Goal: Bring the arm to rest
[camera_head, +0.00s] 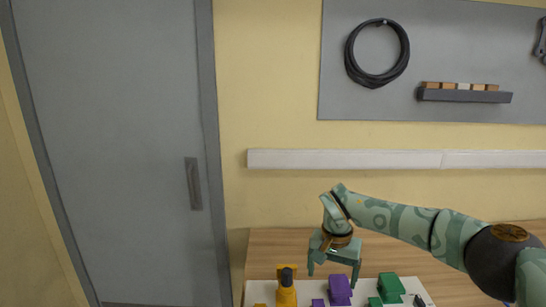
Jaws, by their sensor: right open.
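My right arm comes in from the right, patterned in green. My right gripper (333,270) points down with its fingers apart and holds nothing that I can see. It hangs over the back of a white board (258,291), above and close to a purple socket box (339,290). A yellow socket box (286,293) with a dark piece at its top stands to the left. A green socket box (390,287) stands to the right. My left gripper is not in view.
The wooden table (270,245) is clear behind the board. A yellow wall carries a white rail (345,159) and a grey panel with a coiled black cable (377,53) and a small shelf (464,95). A grey door (110,150) stands at the left.

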